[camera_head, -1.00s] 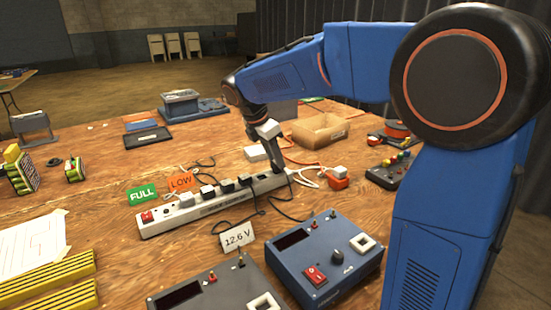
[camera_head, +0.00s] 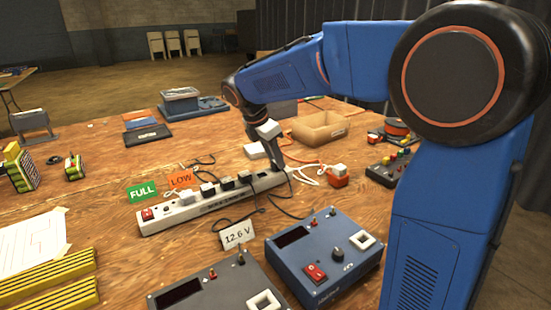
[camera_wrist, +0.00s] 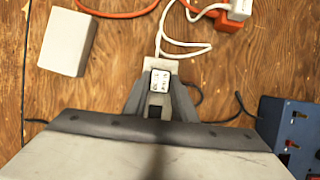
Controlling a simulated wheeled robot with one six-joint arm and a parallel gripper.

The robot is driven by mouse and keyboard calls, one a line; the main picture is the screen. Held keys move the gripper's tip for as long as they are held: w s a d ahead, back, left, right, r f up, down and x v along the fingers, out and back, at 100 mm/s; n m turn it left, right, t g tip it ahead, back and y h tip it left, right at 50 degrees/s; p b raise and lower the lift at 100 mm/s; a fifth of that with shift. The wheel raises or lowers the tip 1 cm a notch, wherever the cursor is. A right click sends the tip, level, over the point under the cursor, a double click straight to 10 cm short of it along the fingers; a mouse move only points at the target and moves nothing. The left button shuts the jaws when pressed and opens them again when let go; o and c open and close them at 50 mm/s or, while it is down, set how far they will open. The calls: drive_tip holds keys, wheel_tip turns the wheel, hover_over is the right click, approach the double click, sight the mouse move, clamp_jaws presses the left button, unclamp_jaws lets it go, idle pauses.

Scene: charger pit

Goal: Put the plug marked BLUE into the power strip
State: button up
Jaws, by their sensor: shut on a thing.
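The white power strip (camera_head: 205,213) lies across the wooden table in the head view, with a red switch at its left end and several white, grey and dark plugs along it. My gripper (camera_head: 279,164) is at the strip's right end. In the wrist view, my gripper (camera_wrist: 160,84) is shut on a light plug (camera_wrist: 160,66) with a white cable running from its far end. A small white label on it has dark marks too small to read. I cannot tell whether the held plug touches the strip, which I do not make out in the wrist view.
A white box (camera_wrist: 67,42) lies left of my gripper in the wrist view. An orange block with a white plug (camera_head: 337,177) lies right of the strip. A blue meter box (camera_head: 325,262) and a 12.6 V card (camera_head: 237,235) stand in front.

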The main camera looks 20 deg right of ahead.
drive_tip(key=shift+f, duration=0.25)
idle(0.5)
drive_tip(key=o, duration=1.5)
drive_tip(key=shift+r, duration=3.75)
